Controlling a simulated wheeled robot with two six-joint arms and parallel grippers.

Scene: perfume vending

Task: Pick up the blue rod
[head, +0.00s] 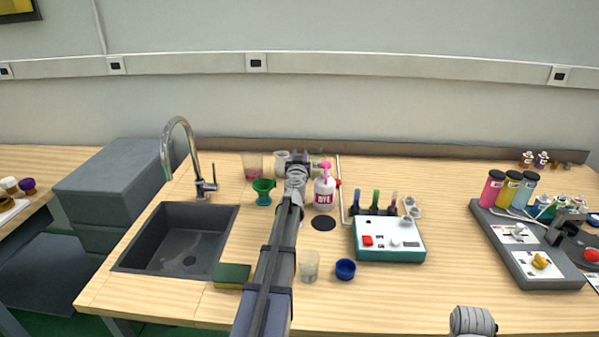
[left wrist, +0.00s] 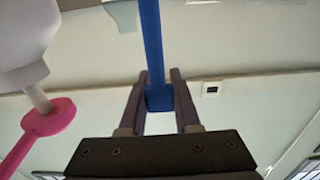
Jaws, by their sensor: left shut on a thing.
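The blue rod (left wrist: 152,40) runs down from the top edge of the left wrist view, its end between the two fingers. My left gripper (left wrist: 160,76) is shut on this rod near that end. In the head view my left gripper (head: 298,160) is above the back middle of the table, just left of the white DYE bottle (head: 324,192) with a pink pump. The rod cannot be made out clearly there, behind the gripper. A grey part of my right arm shows at the bottom right, but its gripper is out of view.
A sink (head: 180,240) with a tall faucet is at left. A green funnel (head: 263,190) stands left of my arm. A teal-sided device (head: 390,250) and a rack of coloured tubes are right of the bottle. A clear cup (head: 310,266) and blue cap (head: 345,269) sit near the front.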

